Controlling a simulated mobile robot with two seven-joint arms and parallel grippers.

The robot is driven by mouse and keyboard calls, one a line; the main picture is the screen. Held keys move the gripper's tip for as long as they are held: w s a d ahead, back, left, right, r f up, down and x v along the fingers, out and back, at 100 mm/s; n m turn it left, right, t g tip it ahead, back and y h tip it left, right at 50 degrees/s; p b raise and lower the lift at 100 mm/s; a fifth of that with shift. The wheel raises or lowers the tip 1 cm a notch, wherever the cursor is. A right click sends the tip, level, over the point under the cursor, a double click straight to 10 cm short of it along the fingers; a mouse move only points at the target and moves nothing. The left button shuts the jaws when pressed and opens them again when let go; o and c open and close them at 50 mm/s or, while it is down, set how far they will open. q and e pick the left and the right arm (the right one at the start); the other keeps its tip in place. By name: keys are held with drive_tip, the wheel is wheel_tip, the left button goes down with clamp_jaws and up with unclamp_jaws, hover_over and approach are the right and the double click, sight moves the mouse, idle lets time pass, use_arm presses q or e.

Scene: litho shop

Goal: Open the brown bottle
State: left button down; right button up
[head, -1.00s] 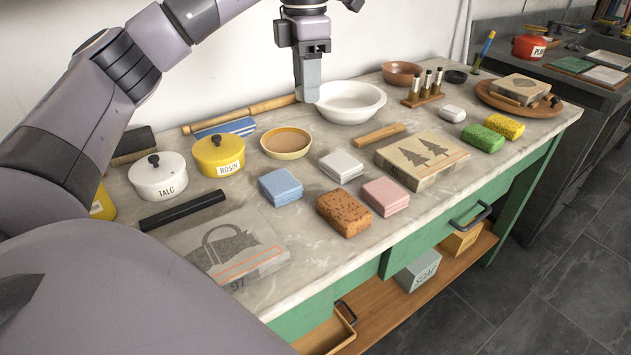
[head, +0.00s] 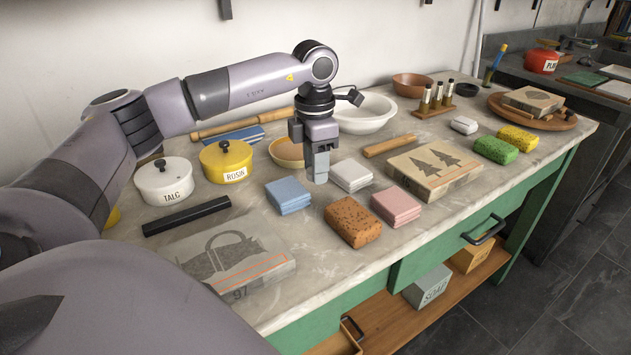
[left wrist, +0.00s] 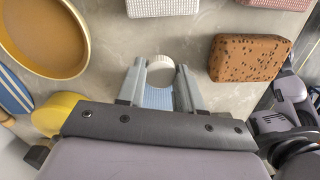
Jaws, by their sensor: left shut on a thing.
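My left gripper (head: 319,172) is above the middle of the table, in front of the tan bowl and between the blue and white pads. In the left wrist view its fingers (left wrist: 160,82) are shut on a white round cap with a ribbed edge (left wrist: 160,62). The cap appears clear of the table, with no bottle body visible under it. I cannot make out the brown bottle for certain. Several small brown vials stand in a wooden rack (head: 432,111) at the back right. My right gripper is not in view.
Blue pads (head: 288,194), white pads (head: 351,175), a brown sponge (head: 352,221) and pink pads (head: 396,206) lie around the gripper. The tan bowl (left wrist: 40,45), white bowl (head: 365,115) and rosin pot (head: 226,160) stand behind. Bare tabletop shows near the front edge.

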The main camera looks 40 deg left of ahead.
sight(316, 194)
use_arm(q)
drive_tip(key=shift+f, duration=2)
drive_tip(key=shift+f, duration=0.2)
drive_tip(key=c, duration=0.7)
unclamp_jaws()
drive_tip(key=shift+c, duration=0.2)
drive_tip(key=shift+r, duration=0.1)
drive_tip(key=shift+r, duration=0.25)
wheel_tip(316, 194, up, 12)
drive_tip(key=shift+f, duration=0.1)
